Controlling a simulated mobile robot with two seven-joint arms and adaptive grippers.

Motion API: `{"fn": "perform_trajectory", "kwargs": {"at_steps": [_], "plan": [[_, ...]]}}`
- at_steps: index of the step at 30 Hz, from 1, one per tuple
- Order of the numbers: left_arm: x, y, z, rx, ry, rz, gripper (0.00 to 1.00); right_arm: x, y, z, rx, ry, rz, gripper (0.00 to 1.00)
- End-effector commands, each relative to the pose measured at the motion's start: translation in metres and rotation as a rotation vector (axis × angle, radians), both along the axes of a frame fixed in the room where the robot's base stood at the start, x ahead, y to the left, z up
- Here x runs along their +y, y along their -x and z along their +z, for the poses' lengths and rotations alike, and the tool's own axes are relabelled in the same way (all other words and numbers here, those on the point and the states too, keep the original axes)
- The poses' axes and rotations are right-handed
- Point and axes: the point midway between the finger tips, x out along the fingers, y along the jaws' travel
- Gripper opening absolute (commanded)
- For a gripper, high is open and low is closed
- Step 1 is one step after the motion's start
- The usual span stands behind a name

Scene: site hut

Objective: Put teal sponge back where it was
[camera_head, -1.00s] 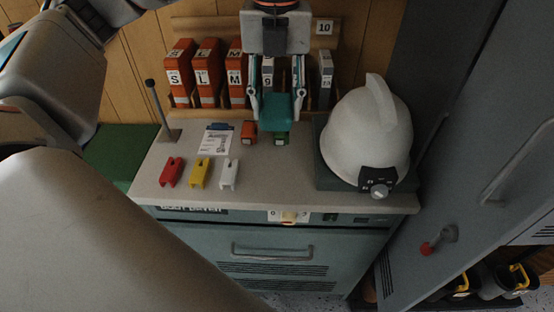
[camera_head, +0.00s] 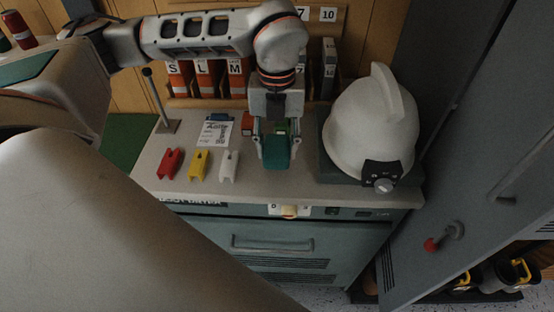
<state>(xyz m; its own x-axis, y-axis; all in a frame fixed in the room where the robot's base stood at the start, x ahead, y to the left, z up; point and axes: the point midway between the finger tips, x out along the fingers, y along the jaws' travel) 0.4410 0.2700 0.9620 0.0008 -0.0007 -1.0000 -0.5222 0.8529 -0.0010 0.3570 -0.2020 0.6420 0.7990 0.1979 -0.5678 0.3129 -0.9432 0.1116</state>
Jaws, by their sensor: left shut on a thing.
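The teal sponge (camera_head: 277,154) is between the fingertips of my left gripper (camera_head: 277,145), which is shut on it. The gripper points down over the front part of the grey cabinet top (camera_head: 250,187). The sponge is close above or touching that top; I cannot tell which. Its upper part is hidden by the gripper. My right gripper is not in view.
Red (camera_head: 170,163), yellow (camera_head: 199,165) and white (camera_head: 229,166) clips lie to the left. Small orange (camera_head: 248,124) and green (camera_head: 282,127) blocks sit behind the gripper. A white helmet (camera_head: 370,125) stands to the right, orange binders (camera_head: 205,80) behind. A post (camera_head: 157,98) stands at the left.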

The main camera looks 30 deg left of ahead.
Motion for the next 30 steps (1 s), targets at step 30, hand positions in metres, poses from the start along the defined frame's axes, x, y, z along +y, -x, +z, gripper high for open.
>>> {"fn": "perform_trajectory", "kwargs": {"at_steps": [30], "plan": [[0.0, 0.0, -0.05, 0.0, 0.0, 0.001, 0.56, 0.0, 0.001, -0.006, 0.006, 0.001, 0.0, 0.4]]}}
